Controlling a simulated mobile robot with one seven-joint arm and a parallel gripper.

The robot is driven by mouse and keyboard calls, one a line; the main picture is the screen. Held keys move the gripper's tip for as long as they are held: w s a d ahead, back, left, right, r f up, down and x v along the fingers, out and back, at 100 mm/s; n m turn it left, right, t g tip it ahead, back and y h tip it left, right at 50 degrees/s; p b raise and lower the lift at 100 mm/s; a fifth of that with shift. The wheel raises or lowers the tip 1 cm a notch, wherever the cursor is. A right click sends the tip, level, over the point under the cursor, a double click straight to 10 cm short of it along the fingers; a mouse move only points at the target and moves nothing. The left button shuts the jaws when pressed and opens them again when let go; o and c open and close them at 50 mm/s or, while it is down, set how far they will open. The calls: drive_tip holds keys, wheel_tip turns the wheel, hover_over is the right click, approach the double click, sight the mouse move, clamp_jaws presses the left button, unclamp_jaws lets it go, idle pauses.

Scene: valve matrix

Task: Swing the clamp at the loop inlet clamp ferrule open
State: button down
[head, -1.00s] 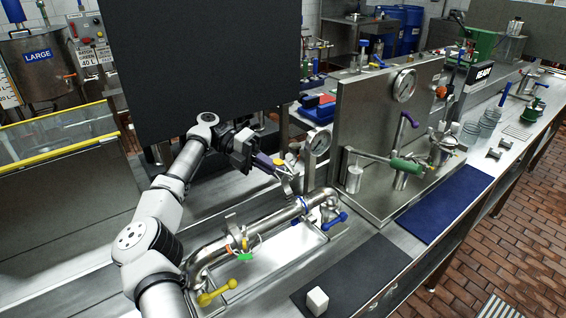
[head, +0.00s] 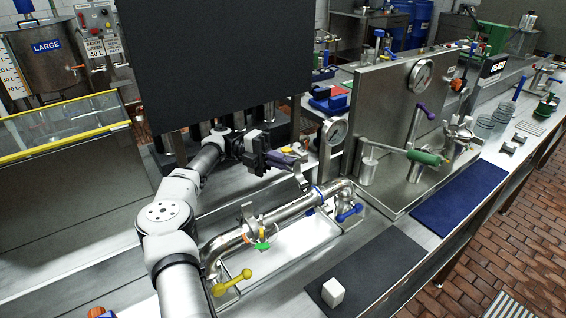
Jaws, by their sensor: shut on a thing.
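My gripper (head: 301,172) reaches in from the left, just above the steel pipe loop (head: 285,212), short of its right-hand bend. Its dark jaws are shut on a silver, curved metal piece (head: 304,183), which looks like part of a clamp. The piece is small, and I cannot tell whether it is joined to the pipe. A blue ring (head: 319,195) sits around the pipe just right of and below the jaws. Another metal fitting (head: 248,215) with coloured tags is on the pipe farther left. I cannot make out which one is the loop inlet ferrule.
A white cube (head: 333,292) lies on a dark mat (head: 385,275).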

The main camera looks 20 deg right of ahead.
drive_tip(key=c, duration=1.6)
unclamp_jaws()
wheel_tip(320, 180, up, 20)
drive_tip(key=b, duration=0.2)
